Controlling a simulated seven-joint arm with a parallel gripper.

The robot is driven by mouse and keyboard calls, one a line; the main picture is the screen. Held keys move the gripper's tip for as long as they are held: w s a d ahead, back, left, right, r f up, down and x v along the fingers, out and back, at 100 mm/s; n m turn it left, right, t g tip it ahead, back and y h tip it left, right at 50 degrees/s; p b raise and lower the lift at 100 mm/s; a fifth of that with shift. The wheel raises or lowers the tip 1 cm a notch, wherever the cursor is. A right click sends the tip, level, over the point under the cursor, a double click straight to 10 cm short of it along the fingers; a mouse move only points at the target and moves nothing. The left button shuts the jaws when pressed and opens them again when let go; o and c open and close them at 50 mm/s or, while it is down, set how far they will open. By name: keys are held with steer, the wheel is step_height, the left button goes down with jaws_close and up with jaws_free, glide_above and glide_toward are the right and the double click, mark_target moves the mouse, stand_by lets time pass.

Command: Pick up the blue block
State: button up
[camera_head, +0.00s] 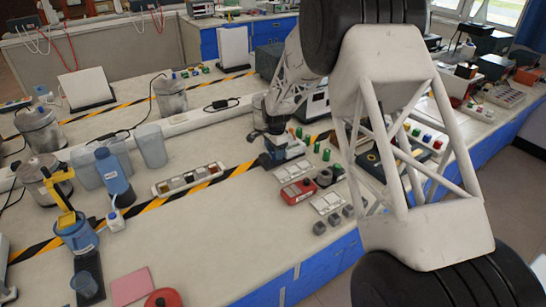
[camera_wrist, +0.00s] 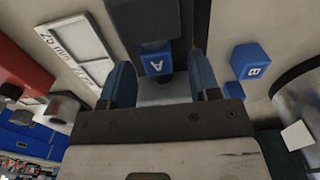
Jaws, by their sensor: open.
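A blue block marked A (camera_wrist: 157,61) shows in the wrist view, between the two blue fingers of my gripper (camera_wrist: 160,78). The fingers are apart, with a gap on each side of the block. The block sits against a dark grey surface; I cannot tell its exact depth relative to the fingertips.
A red device (camera_head: 298,191) and white-framed panels (camera_head: 327,202) stand close to the gripper; the red device also shows in the wrist view (camera_wrist: 22,70). Green pieces (camera_head: 326,154) stand to the right. A compartment tray (camera_head: 188,179) lies left. The bench (camera_head: 215,235) is clear at front centre.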

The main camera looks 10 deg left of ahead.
steer(key=shift+f, duration=0.7)
jaws_close()
steer(key=shift+r, duration=0.1)
steer(key=shift+r, duration=0.7)
step_height(320, 180, up, 2)
steer(key=shift+r, duration=0.1)
steer(key=s+d, duration=0.2)
steer(key=s, duration=0.3)
steer(key=s+d, duration=0.2)
steer(key=s, duration=0.2)
steer(key=s+d+r, duration=0.1)
steer(key=s+d, duration=0.1)
steer(key=s, duration=0.3)
steer(key=shift+s+d+r, duration=0.1)
steer(key=shift+s+d, duration=0.15)
steer(key=shift+s, duration=0.1)
